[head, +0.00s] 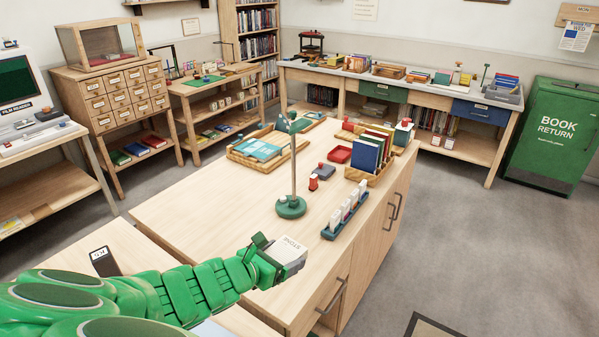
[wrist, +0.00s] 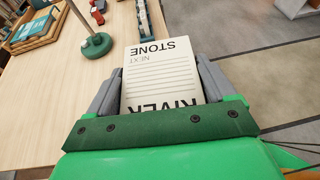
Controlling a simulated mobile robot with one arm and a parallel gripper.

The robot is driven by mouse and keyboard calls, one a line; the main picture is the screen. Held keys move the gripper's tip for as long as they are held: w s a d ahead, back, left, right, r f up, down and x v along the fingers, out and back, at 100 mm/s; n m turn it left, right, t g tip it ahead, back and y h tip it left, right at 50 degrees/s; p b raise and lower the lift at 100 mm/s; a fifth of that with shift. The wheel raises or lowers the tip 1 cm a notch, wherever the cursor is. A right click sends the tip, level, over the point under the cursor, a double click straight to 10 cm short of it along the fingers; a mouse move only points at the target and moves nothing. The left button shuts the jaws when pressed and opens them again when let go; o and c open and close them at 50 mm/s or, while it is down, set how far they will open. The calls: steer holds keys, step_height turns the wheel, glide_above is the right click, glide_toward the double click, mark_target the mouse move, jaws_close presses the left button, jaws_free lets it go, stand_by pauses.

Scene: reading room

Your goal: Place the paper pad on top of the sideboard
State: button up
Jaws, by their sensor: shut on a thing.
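The paper pad (head: 291,255) is white with ruled lines and black lettering. It also shows in the wrist view (wrist: 158,72), where I read "STONE" and "RIVER" upside down. My gripper (head: 268,258) is shut on the pad, with one grey finger on each side of it. The pad is over or close to the front right edge of the sideboard (head: 185,212), a pale wooden cabinet with dark handles. I cannot tell whether the pad touches the top. The pad's near end is hidden by the gripper.
A green lamp (head: 291,207) stands beyond the gripper. A blue-green rack (head: 345,215) of white pieces is close to the pad's right. A red stamp (head: 313,182), a book holder (head: 378,180) and a wooden tray (head: 235,153) stand farther back. The sideboard's left part is bare.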

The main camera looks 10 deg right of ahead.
steer(key=shift+w+a+r+n+t+y, duration=0.25)
steer(key=shift+w+r+n+t+y, duration=0.2)
steer(key=shift+r, duration=0.2)
steer(key=shift+f, duration=2.35)
steer(key=w+f, duration=0.3)
steer(key=w, duration=0.1)
steer(key=w+a+f, duration=0.1)
steer(key=w+f, duration=0.2)
steer(key=w, duration=0.2)
steer(key=w+a+f, duration=0.1)
steer(key=w+f, duration=0.2)
steer(key=w, duration=0.1)
steer(key=shift+w+a+f, duration=0.15)
steer(key=shift+a+f, duration=0.1)
steer(key=shift+f, duration=0.15)
steer(key=shift+w+f, duration=0.25)
steer(key=shift+f, duration=1.55)
steer(key=shift+f, duration=0.1)
